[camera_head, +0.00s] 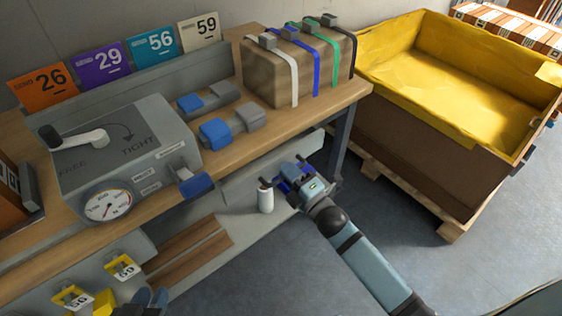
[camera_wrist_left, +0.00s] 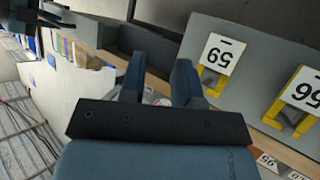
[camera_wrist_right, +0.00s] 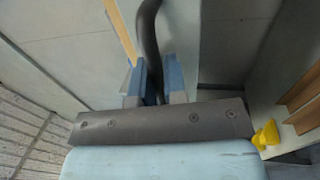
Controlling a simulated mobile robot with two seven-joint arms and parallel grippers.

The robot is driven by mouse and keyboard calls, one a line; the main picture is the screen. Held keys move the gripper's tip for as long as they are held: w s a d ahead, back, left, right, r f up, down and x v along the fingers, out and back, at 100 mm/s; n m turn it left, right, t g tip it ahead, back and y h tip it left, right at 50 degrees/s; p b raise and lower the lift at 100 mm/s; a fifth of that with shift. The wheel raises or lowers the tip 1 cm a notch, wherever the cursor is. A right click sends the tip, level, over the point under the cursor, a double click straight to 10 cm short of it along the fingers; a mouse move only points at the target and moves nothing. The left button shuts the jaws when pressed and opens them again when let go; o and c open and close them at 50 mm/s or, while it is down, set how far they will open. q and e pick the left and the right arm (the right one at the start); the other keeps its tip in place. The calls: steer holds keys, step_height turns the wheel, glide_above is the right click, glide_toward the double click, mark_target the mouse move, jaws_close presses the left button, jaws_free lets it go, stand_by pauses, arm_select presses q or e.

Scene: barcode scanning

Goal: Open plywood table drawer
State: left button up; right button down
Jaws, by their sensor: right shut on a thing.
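The plywood table (camera_head: 222,141) runs diagonally across the head view. Its pale grey drawer front (camera_head: 243,183) is below the top, near the right end. My right gripper (camera_head: 291,177) is at this front, shut on the dark curved drawer handle (camera_wrist_right: 149,25), which passes between its blue fingers in the right wrist view. The fingers hide part of the handle. I cannot tell whether the drawer is shut or slightly out. My left gripper (camera_head: 150,299) is at the bottom edge of the head view, near the yellow tag holders. Its fingers are apart and empty in the left wrist view (camera_wrist_left: 157,82).
A grey strapping device (camera_head: 120,155) with a gauge and a strapped box (camera_head: 298,70) stand on the table. A white cylinder (camera_head: 265,197) is beside my right gripper. A large crate with yellow lining (camera_head: 440,75) stands right. Floor in front is clear.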

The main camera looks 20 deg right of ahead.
arm_select(q)
steer(key=p, duration=0.3)
steer(key=shift+s+a+f+g+y, duration=0.1)
steer(key=shift+s+a+g+y, duration=0.2)
steer(key=shift+a+g, duration=0.1)
arm_select(e)
steer(key=r+v, duration=0.2)
steer(key=v, duration=1.1)
steer(key=shift+s+d+r, duration=0.2)
steer(key=shift+s+r, duration=0.05)
steer(key=shift+s, duration=0.2)
steer(key=c, duration=1.2)
jaws_free()
steer(key=shift+o, duration=0.2)
arm_select(q)
steer(key=shift+p, duration=0.45)
arm_select(e)
steer(key=v, duration=1.4)
steer(key=shift+a+r, duration=0.1)
